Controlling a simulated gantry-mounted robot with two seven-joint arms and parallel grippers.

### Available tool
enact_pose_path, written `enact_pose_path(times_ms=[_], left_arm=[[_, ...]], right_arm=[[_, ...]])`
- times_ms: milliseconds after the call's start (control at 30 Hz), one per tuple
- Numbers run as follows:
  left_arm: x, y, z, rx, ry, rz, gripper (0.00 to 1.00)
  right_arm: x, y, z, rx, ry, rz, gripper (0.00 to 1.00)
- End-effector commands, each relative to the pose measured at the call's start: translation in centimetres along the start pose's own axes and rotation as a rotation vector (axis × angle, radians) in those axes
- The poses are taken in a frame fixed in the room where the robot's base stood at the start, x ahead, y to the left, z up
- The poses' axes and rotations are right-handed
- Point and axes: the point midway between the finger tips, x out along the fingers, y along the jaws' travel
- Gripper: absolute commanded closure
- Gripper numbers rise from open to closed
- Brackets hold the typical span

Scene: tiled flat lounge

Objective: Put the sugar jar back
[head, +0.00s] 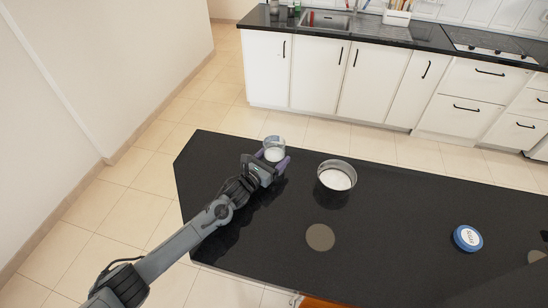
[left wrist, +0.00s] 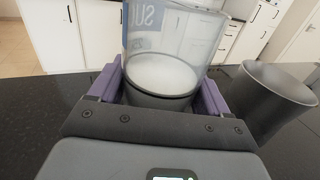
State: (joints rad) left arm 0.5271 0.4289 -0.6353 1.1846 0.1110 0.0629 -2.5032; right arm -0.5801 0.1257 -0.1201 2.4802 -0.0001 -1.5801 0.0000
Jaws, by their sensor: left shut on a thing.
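The sugar jar (head: 274,152) is clear, with white sugar inside and a blue label. In the left wrist view the jar (left wrist: 165,72) stands upright between the purple fingers of my left gripper (left wrist: 160,95). In the head view my left gripper (head: 272,163) is shut on the jar near the far left edge of the black counter. I cannot tell whether the jar touches the counter. A round blue lid (head: 467,238) with a white label lies on the counter at the right. My right gripper is not in view.
A metal bowl (head: 337,177) with white contents stands right of the jar; it also shows in the left wrist view (left wrist: 268,98). A flat beige disc (head: 320,237) lies on the black counter (head: 390,215). White cabinets (head: 315,75) stand behind, across a tiled floor.

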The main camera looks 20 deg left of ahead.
Motion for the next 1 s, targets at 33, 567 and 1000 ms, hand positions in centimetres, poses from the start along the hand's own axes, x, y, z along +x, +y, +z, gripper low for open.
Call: enact_pose_path(times_ms=[33, 567, 1000], left_arm=[[0.0, 0.0, -0.1, 0.001, -0.003, 0.0, 0.65], [0.0, 0.0, 0.2, 0.0, 0.0, 0.0, 0.0], [-6.7, 0.0, 0.0, 0.002, 0.004, -0.002, 0.0]], right_arm=[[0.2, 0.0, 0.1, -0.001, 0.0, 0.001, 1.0], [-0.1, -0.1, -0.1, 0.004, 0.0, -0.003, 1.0], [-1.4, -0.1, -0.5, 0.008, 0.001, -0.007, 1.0]])
